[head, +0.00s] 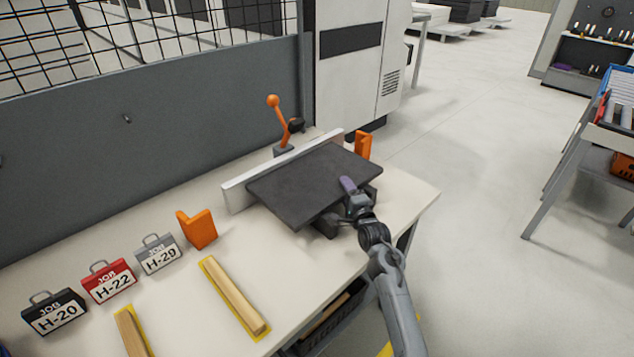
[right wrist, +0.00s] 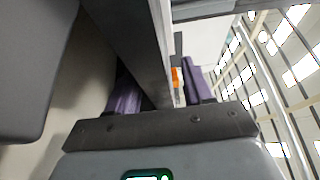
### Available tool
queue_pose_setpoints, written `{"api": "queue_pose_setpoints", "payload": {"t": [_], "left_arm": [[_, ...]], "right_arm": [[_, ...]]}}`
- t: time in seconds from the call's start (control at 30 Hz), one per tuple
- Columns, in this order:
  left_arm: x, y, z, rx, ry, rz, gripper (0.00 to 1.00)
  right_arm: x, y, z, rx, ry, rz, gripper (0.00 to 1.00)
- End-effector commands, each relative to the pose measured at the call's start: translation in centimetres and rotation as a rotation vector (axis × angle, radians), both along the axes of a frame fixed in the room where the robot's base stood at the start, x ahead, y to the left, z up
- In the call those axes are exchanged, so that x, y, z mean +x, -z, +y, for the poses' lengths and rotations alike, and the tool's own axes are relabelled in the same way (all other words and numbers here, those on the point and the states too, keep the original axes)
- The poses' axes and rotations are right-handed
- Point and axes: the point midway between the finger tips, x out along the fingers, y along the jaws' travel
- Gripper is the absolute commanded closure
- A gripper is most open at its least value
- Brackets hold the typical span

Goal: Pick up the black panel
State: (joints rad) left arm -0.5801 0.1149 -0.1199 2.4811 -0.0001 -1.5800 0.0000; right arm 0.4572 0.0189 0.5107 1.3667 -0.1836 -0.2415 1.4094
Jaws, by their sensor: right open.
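The black panel (head: 310,180) lies on dark supports on the workbench, along a pale upright fence. My right gripper (head: 350,190) is at the panel's right front edge, with one purple finger showing above the panel. In the right wrist view, the panel (right wrist: 132,42) runs edge-on between the two purple fingers of the right gripper (right wrist: 165,88). The jaws are open around the edge; contact with the panel cannot be made out. My left gripper is not in view.
The pale fence (head: 235,197) runs behind the panel, with an orange-knobbed lever (head: 278,115) and an orange bracket (head: 363,145) nearby. Another orange bracket (head: 197,229), job tags (head: 109,281) and wooden strips (head: 235,297) occupy the bench's left part. A grey partition (head: 150,140) stands behind.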

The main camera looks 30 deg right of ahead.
Motion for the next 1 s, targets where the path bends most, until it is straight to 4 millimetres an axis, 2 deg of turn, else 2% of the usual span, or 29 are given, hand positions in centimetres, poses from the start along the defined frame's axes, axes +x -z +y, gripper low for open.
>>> {"api": "queue_pose_setpoints", "payload": {"t": [0.2, 0.5, 0.83, 1.0], "left_arm": [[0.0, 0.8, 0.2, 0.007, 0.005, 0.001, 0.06], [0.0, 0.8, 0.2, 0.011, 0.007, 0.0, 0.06], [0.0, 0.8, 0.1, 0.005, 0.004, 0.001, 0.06], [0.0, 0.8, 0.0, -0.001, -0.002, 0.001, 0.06]], "right_arm": [[1.9, 0.1, -0.6, 0.0, 0.001, 0.001, 0.49], [2.1, 0.0, -0.7, 0.0, 0.001, 0.001, 0.5], [2.1, 0.0, -0.7, 0.0, 0.001, 0.001, 1.0], [2.1, 0.0, -0.7, 0.0, 0.001, 0.0, 1.0]]}}
